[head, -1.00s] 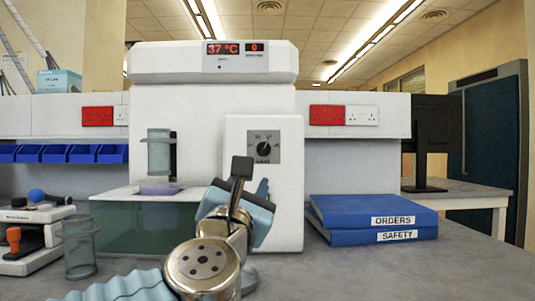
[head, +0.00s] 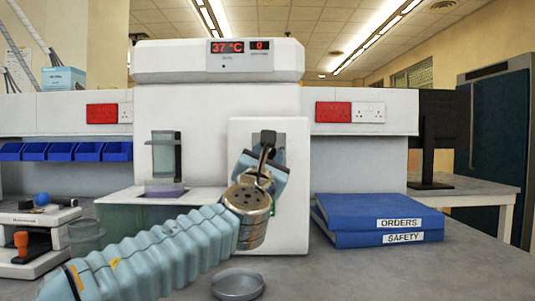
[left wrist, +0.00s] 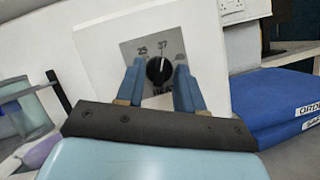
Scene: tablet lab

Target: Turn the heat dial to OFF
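The heat dial (left wrist: 158,71) is a round black knob on a grey plate on the white machine front. In the left wrist view its white mark points up and slightly right, towards the 37 label. The 25 label is to its left; an OFF label cannot be read. My left gripper (head: 268,142) is in front of the dial plate and hides the dial in the head view. In the left wrist view its blue fingers (left wrist: 160,68) are open, one on each side of the dial. I cannot tell whether they touch it. My right gripper is out of view.
The machine display (head: 240,47) reads 37 °C and 0. Blue binders (head: 350,215) lie right of the machine. A glass dish (head: 238,284) sits on the bench below my left arm. A clear beaker (head: 86,238) stands at the left. The front right bench is clear.

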